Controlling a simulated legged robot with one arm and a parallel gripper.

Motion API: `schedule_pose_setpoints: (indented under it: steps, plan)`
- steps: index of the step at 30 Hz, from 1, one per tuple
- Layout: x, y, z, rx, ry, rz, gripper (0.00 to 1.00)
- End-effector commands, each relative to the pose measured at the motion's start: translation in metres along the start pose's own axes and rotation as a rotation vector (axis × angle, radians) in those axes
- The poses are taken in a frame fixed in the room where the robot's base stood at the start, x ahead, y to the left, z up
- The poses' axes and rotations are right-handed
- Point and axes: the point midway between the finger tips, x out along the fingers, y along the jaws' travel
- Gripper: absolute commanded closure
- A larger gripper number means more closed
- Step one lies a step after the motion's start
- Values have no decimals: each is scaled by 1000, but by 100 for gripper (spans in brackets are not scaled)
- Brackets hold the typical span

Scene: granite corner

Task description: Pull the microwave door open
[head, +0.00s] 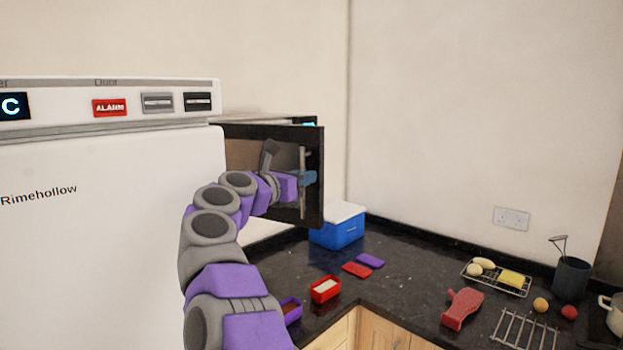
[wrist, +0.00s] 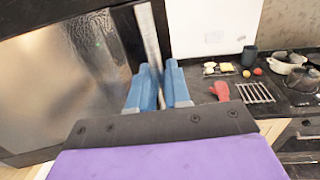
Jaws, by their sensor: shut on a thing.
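The microwave door (head: 313,205) has a dark frame and a glassy panel, and it stands partly swung out past the white fridge's right side. The microwave body behind it is mostly hidden by the fridge and the door. The door's pale vertical bar handle (head: 302,165) is on its outer face, near the right edge. My gripper (head: 304,178) has blue fingers and is at the handle, about mid-height. In the wrist view, the handle (wrist: 148,35) runs down between the two blue fingertips, with the door's shiny panel (wrist: 60,75) to the left. The gripper is shut on the handle.
The white fridge (head: 100,230) stands close on the left of my arm. A blue cooler box (head: 338,230) sits on the dark counter (head: 400,265) beyond the door. Food tubs, a red mitt (head: 461,308) and racks lie on the counter. The air right of the door is free.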

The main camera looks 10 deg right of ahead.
Motion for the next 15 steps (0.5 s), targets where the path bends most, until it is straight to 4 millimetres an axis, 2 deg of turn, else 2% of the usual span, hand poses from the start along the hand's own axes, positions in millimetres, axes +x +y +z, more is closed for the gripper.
schedule_pose_setpoints:
  steps: [15]
  plan:
    - [-41,2,1,0,-4,-18,100]
